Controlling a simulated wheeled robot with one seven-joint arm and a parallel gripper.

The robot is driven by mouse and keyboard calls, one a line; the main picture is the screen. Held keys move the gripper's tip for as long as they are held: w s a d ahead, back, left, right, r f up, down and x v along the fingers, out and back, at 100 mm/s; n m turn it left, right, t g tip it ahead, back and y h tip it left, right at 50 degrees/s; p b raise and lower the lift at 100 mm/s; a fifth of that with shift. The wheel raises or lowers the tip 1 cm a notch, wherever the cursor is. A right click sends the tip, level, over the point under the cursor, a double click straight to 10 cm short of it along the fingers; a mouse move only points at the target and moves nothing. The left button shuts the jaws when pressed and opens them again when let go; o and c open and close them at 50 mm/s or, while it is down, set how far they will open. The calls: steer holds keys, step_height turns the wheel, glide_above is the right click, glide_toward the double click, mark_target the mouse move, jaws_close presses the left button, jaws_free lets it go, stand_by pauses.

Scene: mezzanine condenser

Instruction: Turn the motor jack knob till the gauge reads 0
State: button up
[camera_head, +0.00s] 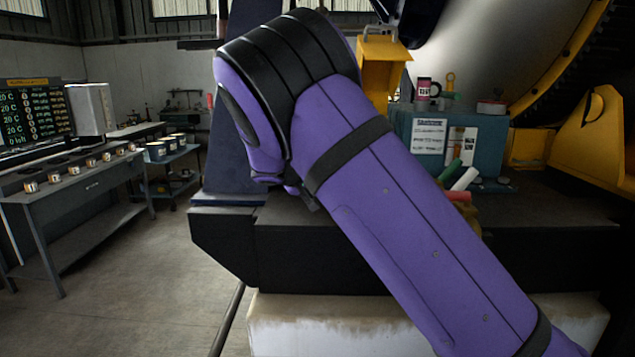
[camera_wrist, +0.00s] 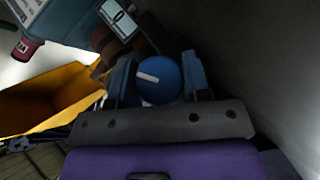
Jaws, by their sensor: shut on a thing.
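A round blue knob (camera_wrist: 160,88) with a white bar mark shows in the wrist view. My gripper (camera_wrist: 158,76) has one finger on each side of the knob and is shut on it. The white mark lies nearly level in the picture, tilted slightly. A small gauge (camera_wrist: 119,18) with a pale face sits above and left of the knob. Its face seems to show a single 0, though it is small and tilted. In the head view my purple arm hides the knob, the gauge and my gripper.
A yellow open box (camera_wrist: 45,98) lies left of my gripper in the wrist view. In the head view, a teal box (camera_head: 465,135) carries a pink mug (camera_head: 424,92). A dark plinth (camera_head: 320,262) runs below. A workbench (camera_head: 85,185) stands left, with clear floor before it.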

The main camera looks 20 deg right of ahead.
stand_by(0.4)
steer(key=o, duration=0.6)
steer(key=shift+f, duration=0.1)
steer(key=shift+o, duration=0.2)
steer(key=shift+a, duration=0.1)
steer(key=v, duration=1)
steer(key=shift+s+a, duration=0.15)
steer(key=shift+a, duration=0.15)
steer(key=shift+d, duration=0.1)
